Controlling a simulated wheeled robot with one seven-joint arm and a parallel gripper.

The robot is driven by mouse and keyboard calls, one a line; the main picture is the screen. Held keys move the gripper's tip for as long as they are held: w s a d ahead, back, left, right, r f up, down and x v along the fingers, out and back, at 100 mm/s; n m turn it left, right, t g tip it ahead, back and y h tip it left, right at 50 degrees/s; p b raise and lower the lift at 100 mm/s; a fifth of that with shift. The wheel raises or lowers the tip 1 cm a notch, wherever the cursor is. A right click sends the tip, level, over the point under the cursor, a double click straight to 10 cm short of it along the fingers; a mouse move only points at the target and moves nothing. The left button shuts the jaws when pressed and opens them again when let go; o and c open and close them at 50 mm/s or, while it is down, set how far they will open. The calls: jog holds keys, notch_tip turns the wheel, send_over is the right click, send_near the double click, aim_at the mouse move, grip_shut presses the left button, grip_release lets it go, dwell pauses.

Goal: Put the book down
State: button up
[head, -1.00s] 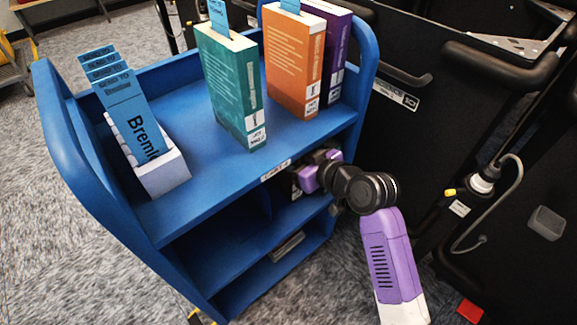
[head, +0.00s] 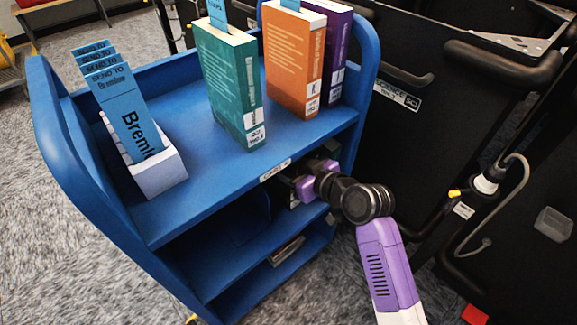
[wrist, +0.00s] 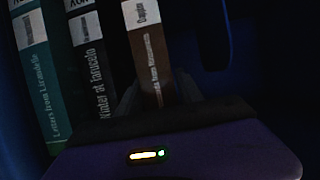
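In the wrist view a brown book (wrist: 150,50) stands with its spine toward me, between the two dark fingers of my gripper (wrist: 157,95). The fingers lie close along both its sides and look shut on it. A black book (wrist: 90,60) and a teal book (wrist: 38,75) stand to its left, a narrow dark gap away. In the head view my gripper (head: 300,190) reaches into the right end of the middle shelf of the blue cart (head: 215,180). The top shelf hides the fingertips and the book there. The lower edge of the brown book is hidden in the wrist view.
On the cart's top stand a teal book (head: 228,80), an orange book (head: 293,60) and a purple book (head: 337,55), with a white box (head: 160,172) of blue slips at left. The cart's right side panel is close to my gripper. A black machine (head: 440,120) stands right.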

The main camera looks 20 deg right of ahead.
jog(key=p+v, duration=0.3)
jog(key=v, duration=0.9)
jog(key=shift+s, duration=0.1)
